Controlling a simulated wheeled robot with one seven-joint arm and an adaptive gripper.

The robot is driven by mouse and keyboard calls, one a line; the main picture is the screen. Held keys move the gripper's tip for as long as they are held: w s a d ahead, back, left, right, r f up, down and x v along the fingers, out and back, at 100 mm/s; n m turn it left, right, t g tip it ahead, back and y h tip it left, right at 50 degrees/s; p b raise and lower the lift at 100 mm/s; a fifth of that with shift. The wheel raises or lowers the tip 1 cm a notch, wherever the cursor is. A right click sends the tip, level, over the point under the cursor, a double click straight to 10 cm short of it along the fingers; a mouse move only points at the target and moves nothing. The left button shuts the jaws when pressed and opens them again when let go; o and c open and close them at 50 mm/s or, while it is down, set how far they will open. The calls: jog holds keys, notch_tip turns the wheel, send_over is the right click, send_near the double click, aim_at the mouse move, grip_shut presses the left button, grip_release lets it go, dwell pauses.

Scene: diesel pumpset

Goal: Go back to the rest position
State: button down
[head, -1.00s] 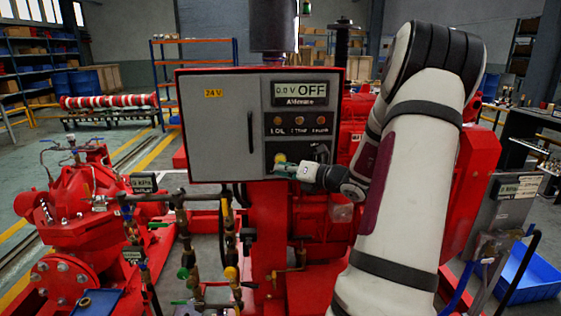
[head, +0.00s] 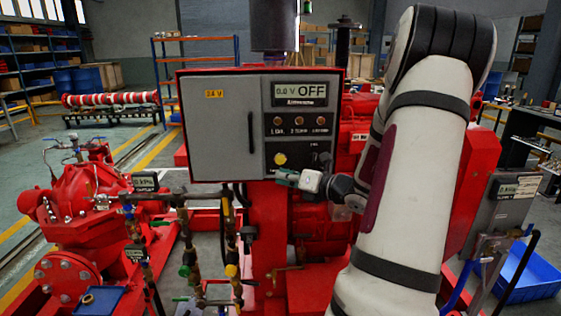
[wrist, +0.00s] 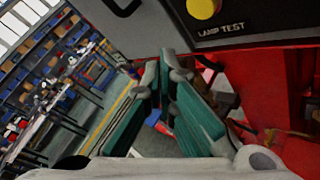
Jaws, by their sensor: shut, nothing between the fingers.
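My gripper (head: 287,177) is in front of the lower edge of the control panel (head: 222,125), just below its yellow button (head: 280,159). In the wrist view the green fingers of my gripper (wrist: 158,75) come together at their tips with nothing between them. The yellow button (wrist: 203,8) is at the top of the wrist view, above a "LAMP TEST" label, apart from the fingers. The panel display (head: 300,90) reads 0.0 V OFF.
A red pump (head: 85,205) stands at the left, and pipes with valves (head: 185,240) rise below the panel. A grey meter box (head: 500,215) and a blue bin (head: 530,272) are at the right. Open floor lies at the far left.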

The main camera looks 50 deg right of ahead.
dwell(0.6)
jog(key=w+a+r+n+g+y, duration=0.25)
jog(key=a+n, duration=0.35)
jog(key=a, duration=0.3)
jog(key=w+a+r+n+g+y, duration=0.15)
jog(key=a+n+y, duration=0.35)
jog(key=a, duration=0.5)
jog(key=s+a+n+g+p, duration=0.1)
jog(key=s+a+n+g, duration=0.15)
jog(key=a+n, duration=0.35)
jog(key=s+a+n+g, duration=0.25)
jog(key=a+n, duration=0.25)
jog(key=a, duration=0.3)
jog(key=s+a+r+n+g+h, duration=0.2)
jog(key=s+a+n+g, duration=0.2)
jog(key=s+a+n, duration=0.55)
jog(key=s+d+r+n+h+p, duration=0.1)
jog(key=s+d+r+n+h, duration=0.1)
jog(key=s+n, duration=0.6)
jog(key=shift+d+n+t+h, duration=0.45)
jog(key=shift+n+h, duration=0.7)
jog(key=shift+n, duration=1.2)
